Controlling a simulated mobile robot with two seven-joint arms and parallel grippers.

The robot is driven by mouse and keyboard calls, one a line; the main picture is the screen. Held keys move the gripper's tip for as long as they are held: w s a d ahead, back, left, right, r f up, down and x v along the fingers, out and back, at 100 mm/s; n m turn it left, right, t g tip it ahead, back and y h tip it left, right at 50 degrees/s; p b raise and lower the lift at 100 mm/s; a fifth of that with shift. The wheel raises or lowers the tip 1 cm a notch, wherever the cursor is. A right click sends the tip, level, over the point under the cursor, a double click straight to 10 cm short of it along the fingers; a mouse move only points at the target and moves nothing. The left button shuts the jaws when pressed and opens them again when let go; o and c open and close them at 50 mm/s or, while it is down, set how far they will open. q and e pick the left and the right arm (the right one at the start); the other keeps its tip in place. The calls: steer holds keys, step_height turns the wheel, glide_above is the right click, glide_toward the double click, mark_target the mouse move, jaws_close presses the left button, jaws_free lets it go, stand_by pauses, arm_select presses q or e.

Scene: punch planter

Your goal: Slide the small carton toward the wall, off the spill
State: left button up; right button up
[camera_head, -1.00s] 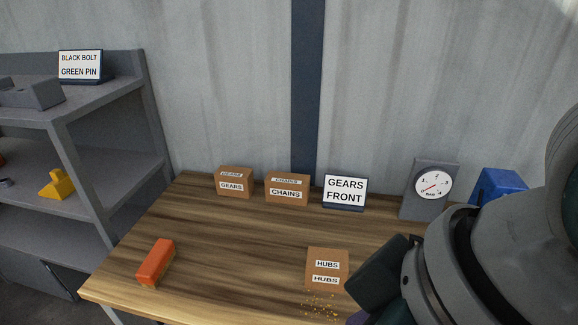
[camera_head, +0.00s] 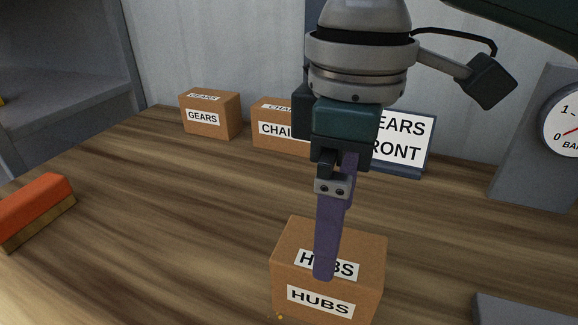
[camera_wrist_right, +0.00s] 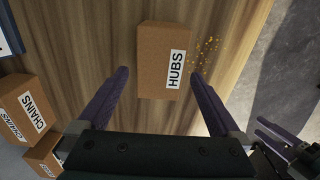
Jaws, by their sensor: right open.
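The small HUBS carton (camera_head: 350,252) stands on the wooden table near the front, upright.
A GEARS carton (camera_head: 205,118) and a CHAINS carton (camera_head: 275,130) stand near the wall, with a GEARS FRONT sign (camera_head: 405,140) beside them. A gauge (camera_head: 540,130) stands right. An orange-topped brush (camera_head: 35,208) lies left. The table between HUBS and the back row is clear.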

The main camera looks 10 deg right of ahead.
steer(key=shift+w+d+f, duration=0.1)
steer(key=shift+f, duration=0.25)
steer(key=f+b, duration=0.3)
steer(key=f, duration=0.5)
steer(key=shift+s, duration=0.2)
steer(key=shift+f, duration=0.75)
steer(key=shift+w, duration=0.1)
jaws_close()
steer(key=shift+w+d+b, duration=0.35)
steer(key=shift+w, duration=0.25)
steer(key=shift+w+d+b, duration=0.3)
steer(key=shift+w+b, duration=0.05)
steer(key=shift+w, duration=0.2)
steer(key=shift+w+d+b, duration=0.4)
steer(key=shift+w+d, duration=0.05)
steer(key=shift+w, duration=0.2)
steer(key=shift+w+d+b, duration=0.35)
steer(key=shift+w+d, duration=0.1)
steer(key=shift+w, duration=0.2)
